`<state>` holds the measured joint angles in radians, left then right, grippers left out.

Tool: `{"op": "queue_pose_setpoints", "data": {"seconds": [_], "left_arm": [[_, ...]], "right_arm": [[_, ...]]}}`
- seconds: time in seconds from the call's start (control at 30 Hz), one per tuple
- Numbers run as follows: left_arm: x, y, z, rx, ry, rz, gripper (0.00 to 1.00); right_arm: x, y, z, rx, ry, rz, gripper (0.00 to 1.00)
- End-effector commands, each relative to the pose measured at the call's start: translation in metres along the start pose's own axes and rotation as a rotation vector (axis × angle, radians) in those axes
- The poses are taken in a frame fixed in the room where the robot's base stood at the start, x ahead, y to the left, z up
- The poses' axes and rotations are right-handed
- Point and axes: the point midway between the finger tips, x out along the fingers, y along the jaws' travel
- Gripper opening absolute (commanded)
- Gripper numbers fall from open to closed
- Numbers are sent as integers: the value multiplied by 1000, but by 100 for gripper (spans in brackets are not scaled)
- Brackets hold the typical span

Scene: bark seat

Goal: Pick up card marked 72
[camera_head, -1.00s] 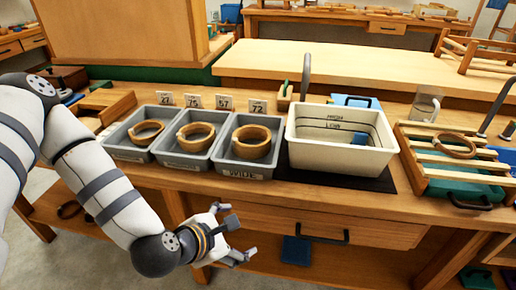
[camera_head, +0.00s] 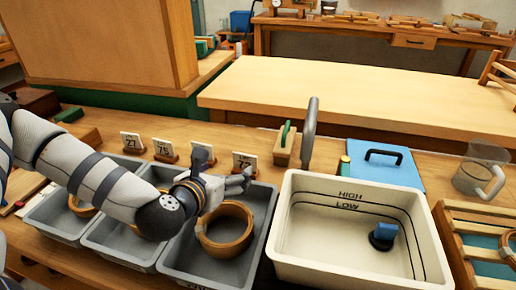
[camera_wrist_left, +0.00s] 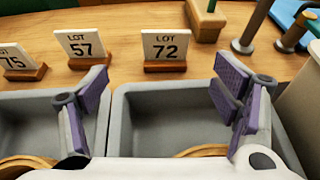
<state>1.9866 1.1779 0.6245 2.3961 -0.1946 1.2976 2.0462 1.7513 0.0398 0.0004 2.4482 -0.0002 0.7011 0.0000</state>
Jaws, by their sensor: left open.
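The card marked 72 (camera_head: 244,161) stands upright in a small wooden base behind the right grey bin. In the left wrist view the card (camera_wrist_left: 166,45) reads "LOT 72" and stands beyond the bin's far rim, between the two fingers in the picture. My left gripper (camera_head: 226,167) is over the back part of that bin, just short of the card and apart from it. In the left wrist view the gripper (camera_wrist_left: 160,100) is open with nothing between its fingers. My right gripper does not show.
Cards 27 (camera_head: 132,142), 75 (camera_head: 165,149) and 57 (camera_wrist_left: 82,43) stand in a row to the left. Grey bins hold bark rings (camera_head: 225,232). A cream tub (camera_head: 436,250) stands right of the bins. A wooden block with a green item (camera_head: 285,148) is close right of card 72.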

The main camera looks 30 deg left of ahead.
Motion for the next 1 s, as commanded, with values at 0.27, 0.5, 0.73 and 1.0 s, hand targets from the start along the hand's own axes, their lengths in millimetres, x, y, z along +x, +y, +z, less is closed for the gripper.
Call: {"op": "queue_pose_setpoints", "data": {"seconds": [0.27, 0.5, 0.73, 1.0], "left_arm": [[44, -1, -5, 5, 8, 1, 82], [79, -3, -3, 4, 4, 0, 82], [118, -8, -3, 3, 5, 0, 82], [121, -9, 0, 1, 1, -1, 77]], "right_arm": [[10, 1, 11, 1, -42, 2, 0], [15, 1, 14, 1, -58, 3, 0], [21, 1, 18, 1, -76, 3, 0], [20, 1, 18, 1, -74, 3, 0]]}}
